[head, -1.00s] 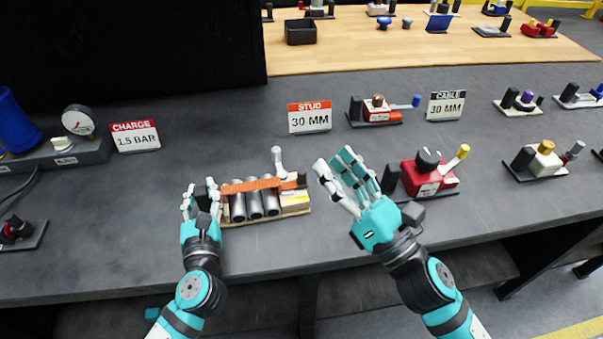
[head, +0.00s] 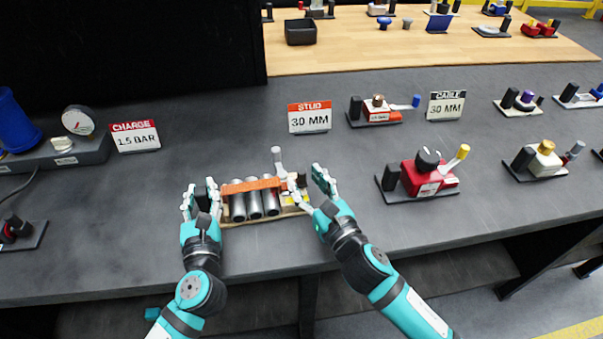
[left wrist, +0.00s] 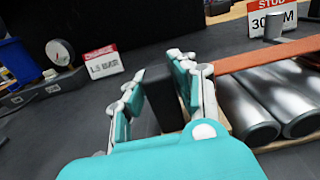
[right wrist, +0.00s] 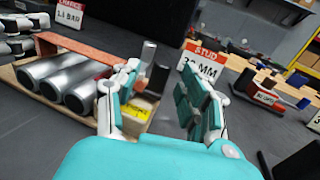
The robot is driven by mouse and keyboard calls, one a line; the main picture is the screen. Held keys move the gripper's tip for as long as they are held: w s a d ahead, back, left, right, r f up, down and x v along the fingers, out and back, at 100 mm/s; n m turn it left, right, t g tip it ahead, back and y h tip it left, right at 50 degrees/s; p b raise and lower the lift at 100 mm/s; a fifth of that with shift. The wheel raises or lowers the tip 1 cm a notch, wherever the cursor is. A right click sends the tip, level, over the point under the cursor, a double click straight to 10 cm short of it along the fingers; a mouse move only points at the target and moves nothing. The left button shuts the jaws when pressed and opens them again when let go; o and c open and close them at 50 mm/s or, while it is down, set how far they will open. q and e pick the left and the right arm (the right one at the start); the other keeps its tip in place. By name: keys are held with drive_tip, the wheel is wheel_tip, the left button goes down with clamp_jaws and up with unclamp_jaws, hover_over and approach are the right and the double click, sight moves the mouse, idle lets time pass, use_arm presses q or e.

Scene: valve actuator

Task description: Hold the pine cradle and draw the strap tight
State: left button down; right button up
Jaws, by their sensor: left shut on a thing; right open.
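The pine cradle (head: 262,219) lies on the dark bench with three metal cylinders (head: 254,205) side by side. An orange strap (head: 250,185) runs over them; it also shows in the right wrist view (right wrist: 80,48). A grey upright lever (head: 277,160) stands at the cradle's right end; its top shows in the right wrist view (right wrist: 148,52). My left gripper (head: 200,190) is shut on a black block (left wrist: 162,100) at the cradle's left end. My right gripper (head: 308,178) is open at the right end, with a black post (right wrist: 158,79) seen between its fingers.
A STUD 30 MM sign (head: 309,117) stands behind the cradle. A red device (head: 428,175) with a yellow-tipped lever sits to the right. A gauge block (head: 65,150) and a CHARGE sign (head: 134,136) stand at the left. The bench between is bare.

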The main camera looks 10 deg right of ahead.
drive_tip(key=shift+x, duration=1.35)
drive_tip(key=shift+s+a, duration=0.1)
clamp_jaws()
